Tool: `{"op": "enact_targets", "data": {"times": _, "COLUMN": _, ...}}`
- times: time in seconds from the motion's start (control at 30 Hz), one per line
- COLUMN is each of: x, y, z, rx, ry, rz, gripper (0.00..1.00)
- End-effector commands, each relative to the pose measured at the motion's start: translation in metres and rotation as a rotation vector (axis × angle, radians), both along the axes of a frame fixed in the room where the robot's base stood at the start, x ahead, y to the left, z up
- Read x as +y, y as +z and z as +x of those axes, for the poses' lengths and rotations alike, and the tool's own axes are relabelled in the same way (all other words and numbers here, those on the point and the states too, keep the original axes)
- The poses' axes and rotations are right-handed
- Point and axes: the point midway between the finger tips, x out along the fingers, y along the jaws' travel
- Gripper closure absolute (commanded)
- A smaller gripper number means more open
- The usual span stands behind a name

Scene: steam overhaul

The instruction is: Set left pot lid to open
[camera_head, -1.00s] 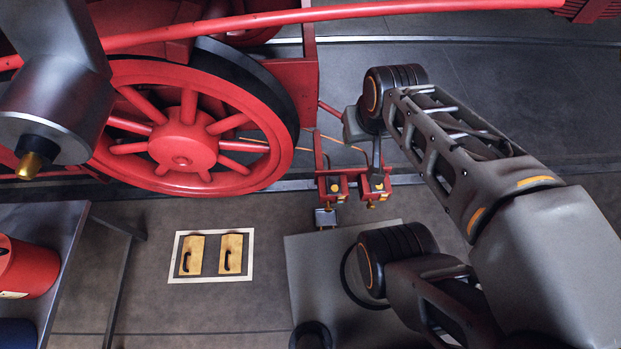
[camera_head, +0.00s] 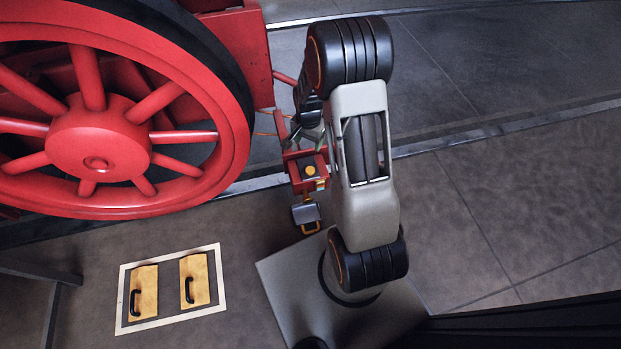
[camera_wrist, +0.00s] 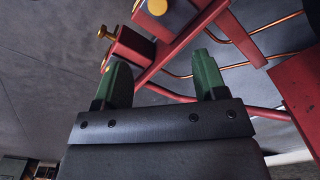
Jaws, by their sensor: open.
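A small red pot (camera_head: 311,172) with a brass-coloured knob on top shows in the head view, just left of my arm. A grey square piece (camera_head: 306,214) sits below it; I cannot tell if that is a lid. The other red pot is mostly hidden behind my arm. In the wrist view, one red pot (camera_wrist: 134,44) with brass knobs is just beyond the left finger, and a brass cap (camera_wrist: 158,8) is at the top edge. My gripper (camera_wrist: 160,72) is open, its green fingers apart and nothing held between them. Which pot is left is unclear in the wrist view.
Red bars (camera_wrist: 190,28) and copper pipes (camera_wrist: 255,60) run close around my fingers. A large red wheel (camera_head: 98,140) stands left of the pots. Two yellow panels with black handles (camera_head: 145,293) lie on the floor at lower left. Open floor (camera_head: 500,190) is at right.

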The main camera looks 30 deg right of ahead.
Motion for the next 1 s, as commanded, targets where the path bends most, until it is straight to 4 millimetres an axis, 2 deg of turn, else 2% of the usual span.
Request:
{"op": "enact_targets", "data": {"times": 0.03, "x": -0.003, "y": -0.019, "z": 0.001, "rx": 0.007, "ry": -0.02, "rz": 0.001, "gripper": 0.35}}
{"op": "enact_targets", "data": {"times": 0.37, "x": -0.007, "y": -0.072, "z": 0.001, "rx": 0.019, "ry": -0.057, "rz": 0.004, "gripper": 0.35}}
{"op": "enact_targets", "data": {"times": 0.6, "x": -0.007, "y": -0.119, "z": 0.001, "rx": 0.019, "ry": -0.056, "rz": 0.004, "gripper": 0.35}}
{"op": "enact_targets", "data": {"times": 0.8, "x": -0.007, "y": -0.15, "z": 0.001, "rx": 0.017, "ry": -0.055, "rz": 0.004, "gripper": 0.35}}
{"op": "enact_targets", "data": {"times": 1.0, "x": -0.007, "y": -0.168, "z": 0.002, "rx": 0.016, "ry": -0.055, "rz": 0.004, "gripper": 0.35}}
